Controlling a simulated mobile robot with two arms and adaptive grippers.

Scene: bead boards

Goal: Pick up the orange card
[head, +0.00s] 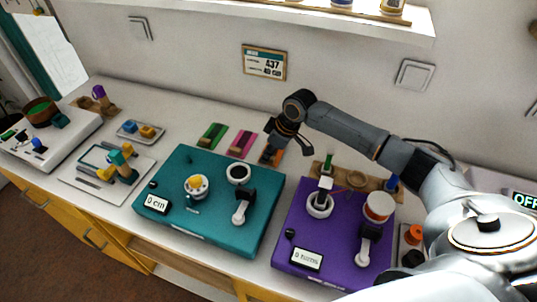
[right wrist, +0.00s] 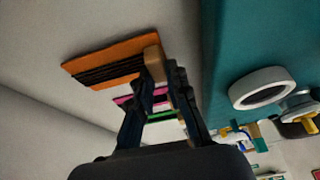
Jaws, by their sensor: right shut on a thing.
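The orange card (head: 277,155) is at the right end of a row of cards behind the teal board, partly hidden by my right gripper (head: 271,150). In the right wrist view the orange card (right wrist: 105,58) has black stripes and a small wooden block (right wrist: 154,62) at its near edge. My right gripper (right wrist: 158,82) has its fingertips at this block and is shut on it. I cannot tell whether the card touches the table. My left gripper is not in view.
A pink card (head: 241,144) and a green card (head: 213,136) lie to the left. The teal board (head: 215,216) and the purple board (head: 335,237) stand in front, with cups and knobs on them. A wooden rack (head: 347,176) stands to the right.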

